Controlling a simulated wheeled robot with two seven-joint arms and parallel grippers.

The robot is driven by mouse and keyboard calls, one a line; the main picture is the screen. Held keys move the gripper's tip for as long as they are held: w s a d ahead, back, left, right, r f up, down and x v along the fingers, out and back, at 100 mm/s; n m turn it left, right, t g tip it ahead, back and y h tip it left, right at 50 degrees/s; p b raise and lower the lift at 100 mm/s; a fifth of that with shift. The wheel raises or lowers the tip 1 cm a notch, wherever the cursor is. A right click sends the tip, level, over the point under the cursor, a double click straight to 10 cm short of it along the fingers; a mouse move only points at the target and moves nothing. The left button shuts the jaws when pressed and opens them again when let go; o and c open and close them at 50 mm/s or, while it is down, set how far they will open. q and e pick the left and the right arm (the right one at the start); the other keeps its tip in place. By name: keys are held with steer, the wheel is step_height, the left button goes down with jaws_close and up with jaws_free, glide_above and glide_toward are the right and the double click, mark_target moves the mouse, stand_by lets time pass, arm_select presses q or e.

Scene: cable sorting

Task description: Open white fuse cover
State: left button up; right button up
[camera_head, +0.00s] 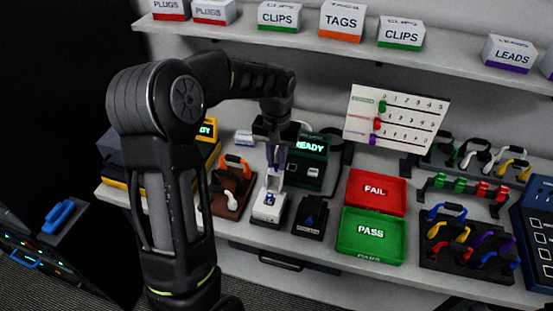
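A small white fuse box (267,213) stands on the bench left of centre, with a small dark blue detail on its upper part. Its cover is too small and too much hidden to tell whether it is open. My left gripper (273,182) points down right over this white box, its fingertips at or just above its top. Contact cannot be told, and the gap between the fingers is too small to read. My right gripper is not in view.
Behind stands a dark green box reading READY (309,147). A brown fixture with an orange handle (229,190) is left of the white box, a black block (311,218) right. Beyond are a red FAIL tray (376,207), a green PASS tray (346,246) and cable racks (467,190).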

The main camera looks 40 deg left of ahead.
arm_select(q)
jaws_close()
stand_by(0.8)
steer(key=s+t+b, duration=0.1)
steer(key=b, duration=0.2)
steer(key=s+t+b, duration=0.1)
steer(key=b, duration=0.2)
steer(key=shift+d+y+b, duration=0.35)
steer(key=shift+y, duration=0.05)
steer(key=shift+s+d+r+t+b, duration=0.1)
steer(key=shift+s+r+t+b, duration=0.1)
steer(key=shift+t+b, duration=0.1)
steer(key=shift+s+d+r, duration=0.15)
steer(key=shift+s+r, duration=0.05)
steer(key=shift+s, duration=0.3)
steer(key=o, duration=0.5)
jaws_free()
steer(key=shift+o, duration=0.2)
